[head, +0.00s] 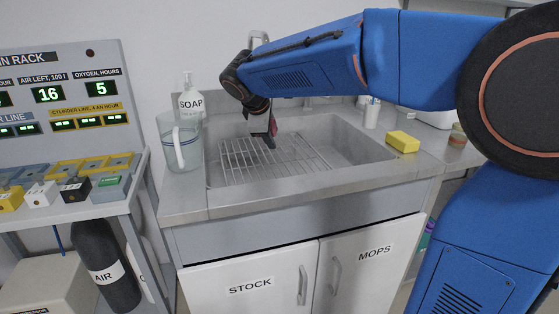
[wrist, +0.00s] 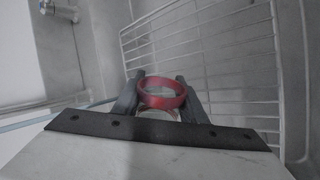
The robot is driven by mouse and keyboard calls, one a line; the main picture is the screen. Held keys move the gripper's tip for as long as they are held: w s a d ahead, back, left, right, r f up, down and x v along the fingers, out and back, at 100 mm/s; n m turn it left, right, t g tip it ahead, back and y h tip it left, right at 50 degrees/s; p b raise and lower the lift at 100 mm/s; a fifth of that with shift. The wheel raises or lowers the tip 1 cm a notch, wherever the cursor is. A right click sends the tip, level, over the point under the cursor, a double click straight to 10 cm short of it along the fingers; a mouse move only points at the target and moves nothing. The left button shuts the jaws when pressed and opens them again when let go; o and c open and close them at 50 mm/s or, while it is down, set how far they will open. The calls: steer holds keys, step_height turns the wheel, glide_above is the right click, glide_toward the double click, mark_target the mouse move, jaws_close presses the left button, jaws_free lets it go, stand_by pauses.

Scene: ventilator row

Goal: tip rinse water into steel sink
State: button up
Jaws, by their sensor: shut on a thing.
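The steel sink (head: 350,155) is set in the grey counter, with a wire rack (head: 300,165) in its basin; the rack also shows in the wrist view (wrist: 212,85). My gripper (head: 270,142) points down over the basin. In the wrist view my gripper (wrist: 160,90) is shut on a red ring-shaped thing (wrist: 162,101), perhaps a cup's rim; a pale part shows below it. Only a sliver of red shows in the head view. I cannot see whether it holds water. A clear jug (head: 163,147) with a white handle stands upright left of the sink.
A soap bottle (head: 190,100) stands behind the jug. A rack panel (head: 70,95) with displays and a shelf of coloured blocks is at left. My arm covers the upper right.

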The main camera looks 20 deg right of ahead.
steer(key=shift+r+m+t+y, duration=0.25)
steer(key=shift+m+t+y, duration=0.2)
steer(key=shift+y, duration=0.65)
stand_by(0.7)
steer(key=shift+f+m+t+y, duration=0.35)
steer(key=shift+f+t+y, duration=0.1)
steer(key=shift+f+y, duration=0.25)
stand_by(0.5)
steer(key=shift+s+d+r+m+t+y+p, duration=0.1)
steer(key=shift+r+m+t+y+p, duration=0.15)
steer(key=shift+m+t+y, duration=0.45)
steer(key=shift+d+r+m+t+y+p, duration=0.1)
steer(key=shift+r+m+t+y+p, duration=0.3)
steer(key=shift+y, duration=0.6)
stand_by(1.5)
steer(key=shift+f+t+y, duration=0.5)
steer(key=shift+f, duration=0.3)
steer(key=shift+d+t+b, duration=0.1)
steer(key=shift+t+b, duration=0.2)
steer(key=shift+b, duration=0.1)
stand_by(0.6)
